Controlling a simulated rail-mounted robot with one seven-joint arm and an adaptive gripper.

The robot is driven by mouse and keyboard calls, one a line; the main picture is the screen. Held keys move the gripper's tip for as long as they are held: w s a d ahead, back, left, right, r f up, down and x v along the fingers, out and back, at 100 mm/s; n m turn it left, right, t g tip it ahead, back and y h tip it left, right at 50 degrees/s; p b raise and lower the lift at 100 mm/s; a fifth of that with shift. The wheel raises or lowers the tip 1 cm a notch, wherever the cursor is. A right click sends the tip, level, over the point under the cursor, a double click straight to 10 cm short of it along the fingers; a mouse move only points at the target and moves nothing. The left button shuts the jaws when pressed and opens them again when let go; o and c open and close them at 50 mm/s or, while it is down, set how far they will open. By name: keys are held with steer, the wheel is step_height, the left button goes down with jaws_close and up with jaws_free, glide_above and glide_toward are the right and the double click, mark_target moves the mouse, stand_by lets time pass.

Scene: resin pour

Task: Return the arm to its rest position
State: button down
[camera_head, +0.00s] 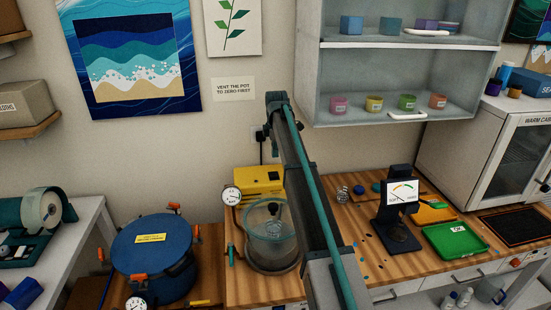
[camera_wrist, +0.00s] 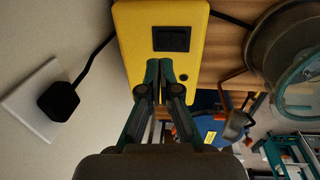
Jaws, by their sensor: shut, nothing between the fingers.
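My gripper (camera_wrist: 160,72) shows in the wrist view with its two dark fingers together and nothing between them. Its fingertips overlap the face of the yellow pump box (camera_wrist: 205,20) in the picture; I cannot tell whether they touch it. In the head view my arm (camera_head: 315,200) rises from the bottom middle and bends over at its top in front of the wall. My gripper is not clearly visible there. The yellow pump box (camera_head: 258,183) stands at the back of the wooden bench, left of my arm.
A clear vacuum chamber (camera_head: 270,243) stands close in front of the pump, beside my arm. A blue pressure pot (camera_head: 152,255) is at left. A gauge stand (camera_head: 400,205) and green tray (camera_head: 454,241) are at right. A wall shelf (camera_head: 400,45) hangs upper right. A plug (camera_wrist: 60,98) sits in the wall.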

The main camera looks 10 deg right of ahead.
steer(key=shift+w+r, duration=0.1)
steer(key=shift+r, duration=0.8)
